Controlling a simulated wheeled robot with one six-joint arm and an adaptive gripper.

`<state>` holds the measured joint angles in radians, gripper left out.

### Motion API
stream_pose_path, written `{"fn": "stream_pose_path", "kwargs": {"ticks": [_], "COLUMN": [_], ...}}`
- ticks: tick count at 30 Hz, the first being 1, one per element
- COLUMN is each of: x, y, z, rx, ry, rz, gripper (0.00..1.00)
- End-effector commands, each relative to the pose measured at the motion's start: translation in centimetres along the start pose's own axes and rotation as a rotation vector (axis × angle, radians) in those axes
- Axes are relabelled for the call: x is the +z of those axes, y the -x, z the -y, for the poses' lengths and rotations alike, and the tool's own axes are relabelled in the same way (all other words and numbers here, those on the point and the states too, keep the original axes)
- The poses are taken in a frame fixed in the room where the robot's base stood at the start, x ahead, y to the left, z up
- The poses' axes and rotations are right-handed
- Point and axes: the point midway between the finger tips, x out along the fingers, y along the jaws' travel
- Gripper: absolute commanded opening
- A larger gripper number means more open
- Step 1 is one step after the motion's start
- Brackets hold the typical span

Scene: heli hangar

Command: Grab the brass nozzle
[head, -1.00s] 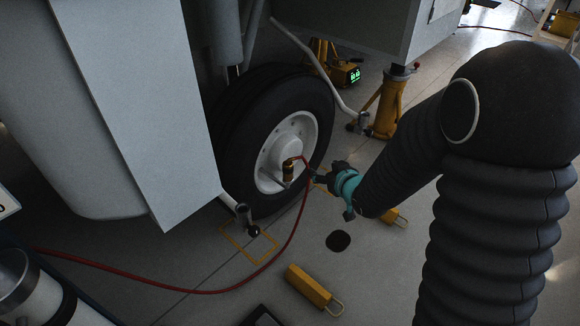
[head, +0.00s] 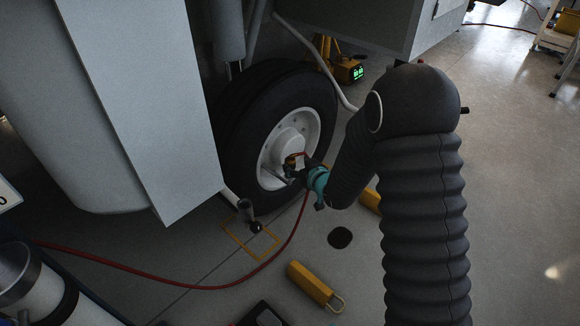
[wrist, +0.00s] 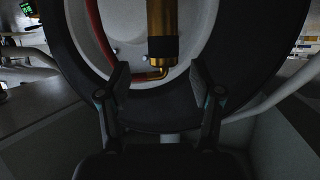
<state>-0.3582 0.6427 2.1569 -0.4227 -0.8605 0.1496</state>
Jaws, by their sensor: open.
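The brass nozzle (wrist: 161,45) hangs upright in front of the white wheel hub in the wrist view, with a dark band around its lower part and a bent brass end below. A red hose (wrist: 97,32) curves beside it on the left. My gripper (wrist: 158,82) is open, its two dark fingers on either side of the nozzle's lower end; I cannot tell whether they touch it. In the head view, the nozzle (head: 291,160) shows small at the wheel hub, partly hidden by my gripper (head: 298,172).
The black tyre (head: 228,150) surrounds the hub. The red hose (head: 287,245) runs down and left across the floor. A yellow chock (head: 312,283) lies on the floor. A white panel (head: 150,110) stands left of the wheel.

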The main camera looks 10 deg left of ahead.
Motion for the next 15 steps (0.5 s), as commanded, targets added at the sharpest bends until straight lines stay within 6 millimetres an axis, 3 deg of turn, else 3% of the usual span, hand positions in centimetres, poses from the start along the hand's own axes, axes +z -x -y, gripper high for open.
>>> {"fn": "stream_pose_path", "kwargs": {"ticks": [9, 15], "x": [0.2, 0.1], "y": [-3.9, -5.1], "z": [0.5, 0.5], "rx": [-0.001, 0.0], "ry": [0.0, 0.0], "rz": [0.001, 0.0], "gripper": [0.65, 0.65]}}
